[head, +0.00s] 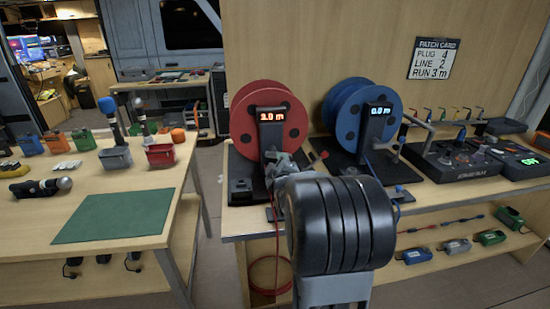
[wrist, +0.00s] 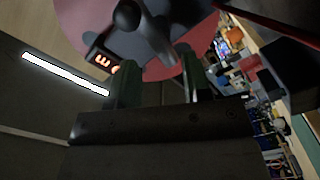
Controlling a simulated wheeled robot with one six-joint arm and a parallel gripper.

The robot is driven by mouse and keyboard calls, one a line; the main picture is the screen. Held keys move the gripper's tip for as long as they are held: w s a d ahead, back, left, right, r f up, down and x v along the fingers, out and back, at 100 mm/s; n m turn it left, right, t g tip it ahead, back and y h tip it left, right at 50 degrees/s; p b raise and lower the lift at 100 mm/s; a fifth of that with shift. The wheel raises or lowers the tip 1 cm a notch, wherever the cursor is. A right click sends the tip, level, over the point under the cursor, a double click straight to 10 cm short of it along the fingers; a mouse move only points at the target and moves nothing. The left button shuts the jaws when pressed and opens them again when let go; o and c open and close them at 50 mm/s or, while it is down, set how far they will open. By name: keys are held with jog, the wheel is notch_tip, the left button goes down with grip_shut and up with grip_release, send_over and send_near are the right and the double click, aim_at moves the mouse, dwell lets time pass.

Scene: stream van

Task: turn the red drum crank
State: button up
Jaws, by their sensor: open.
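The red drum (head: 262,105) stands on the bench, with a display (head: 271,115) reading 3.0 m; the drum also shows in the wrist view (wrist: 80,20). In the wrist view a dark rounded knob on a bar, which looks like the crank (wrist: 128,14), lies in front of the drum, just beyond my fingertips. My gripper (wrist: 160,62) is open, its two fingers either side of the bar's lower end; contact cannot be told. In the head view my gripper (head: 280,162) is at the red drum's front, and my arm hides part of the stand.
A blue drum (head: 345,118) with a display reading 0.0 m stands close on the right. A control box (head: 450,162) is further right. A patch card (head: 433,58) on the wall reads plug 4, line 2, run 3 m. A table with a green mat (head: 115,217) is left.

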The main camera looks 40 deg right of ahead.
aim_at(275, 157)
jog(key=shift+x, duration=1.95)
jog(key=shift+c, duration=0.2)
jog(key=c, duration=0.6)
jog(key=shift+c, duration=0.8)
